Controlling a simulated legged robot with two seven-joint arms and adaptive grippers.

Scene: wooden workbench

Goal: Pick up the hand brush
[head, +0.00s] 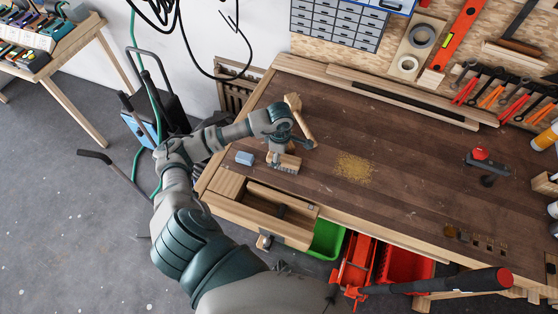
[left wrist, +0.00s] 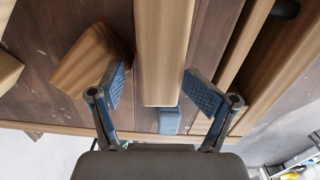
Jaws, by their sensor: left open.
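The hand brush (head: 284,163) appears to be the light wooden piece on the left part of the workbench, with a paler lower side. In the left wrist view a long smooth wooden bar, seemingly the brush (left wrist: 163,50), runs from the top edge to between the fingers. My left gripper (head: 283,148) is over it, and its blue finger pads (left wrist: 155,92) stand on either side with a gap to each. The gripper is open and holds nothing. The arm partly hides this spot in the head view. My right gripper is not in view.
A blue block (head: 245,158) lies left of the brush. Another wooden tool (head: 301,121) lies just behind it. Sawdust (head: 355,169) is spread to the right. An open drawer (head: 262,210) is in front, with green and red bins (head: 402,266) below.

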